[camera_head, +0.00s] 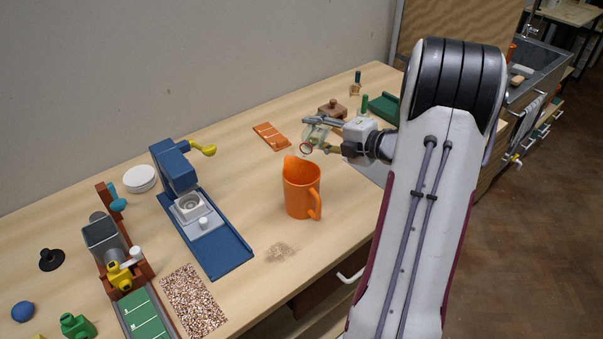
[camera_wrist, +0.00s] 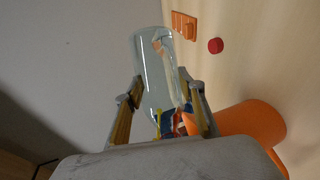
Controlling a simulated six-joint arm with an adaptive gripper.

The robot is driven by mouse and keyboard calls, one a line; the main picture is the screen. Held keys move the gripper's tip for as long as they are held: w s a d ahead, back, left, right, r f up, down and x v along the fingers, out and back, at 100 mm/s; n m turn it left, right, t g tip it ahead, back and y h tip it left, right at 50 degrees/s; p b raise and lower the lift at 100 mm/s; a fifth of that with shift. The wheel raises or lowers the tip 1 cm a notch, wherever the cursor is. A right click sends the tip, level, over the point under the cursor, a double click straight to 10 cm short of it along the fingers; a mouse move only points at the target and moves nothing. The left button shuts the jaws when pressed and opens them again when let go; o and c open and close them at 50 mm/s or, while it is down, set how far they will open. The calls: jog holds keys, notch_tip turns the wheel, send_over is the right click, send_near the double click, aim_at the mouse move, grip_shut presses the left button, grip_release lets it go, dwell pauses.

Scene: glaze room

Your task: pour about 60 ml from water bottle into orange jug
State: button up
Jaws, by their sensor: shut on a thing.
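The clear water bottle (camera_wrist: 153,65) is between the two fingers of my gripper (camera_wrist: 160,108) in the wrist view, with the fingers shut on its sides. In the head view my gripper (camera_head: 325,137) holds the bottle above and slightly to the right of the orange jug. The bottle is see-through and small there, so its exact tilt and water level are hard to tell. The orange jug (camera_head: 298,192) stands upright on the table with its handle toward the lower right. Its inside is mostly hidden. Part of the jug (camera_wrist: 250,122) shows at right in the wrist view.
A red round piece (camera_wrist: 215,45) lies on the table. An orange slotted block (camera_head: 271,136) is behind the jug. A blue press-like stand (camera_head: 225,245) is left of it. A brown knobbed block (camera_head: 332,108) is behind my gripper.

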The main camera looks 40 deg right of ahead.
jog(key=shift+m, duration=0.3)
jog(key=shift+w+d+f+m+g+y, duration=0.15)
jog(key=shift+d+f+m+g+y, duration=0.15)
jog(key=shift+f+m+g, duration=0.15)
dwell(1.4)
jog(key=shift+d+f, duration=0.1)
jog(key=shift+f, duration=0.2)
jog(key=shift+f+m+g+y, duration=0.4)
jog(key=shift+f+m+g, duration=0.05)
jog(key=shift+f+m, duration=0.2)
jog(key=shift+a, duration=0.25)
jog(key=shift+s+a+r+m+g+y, duration=0.15)
jog(key=shift+s+a+m+g+y, duration=0.2)
jog(key=shift+m, duration=0.35)
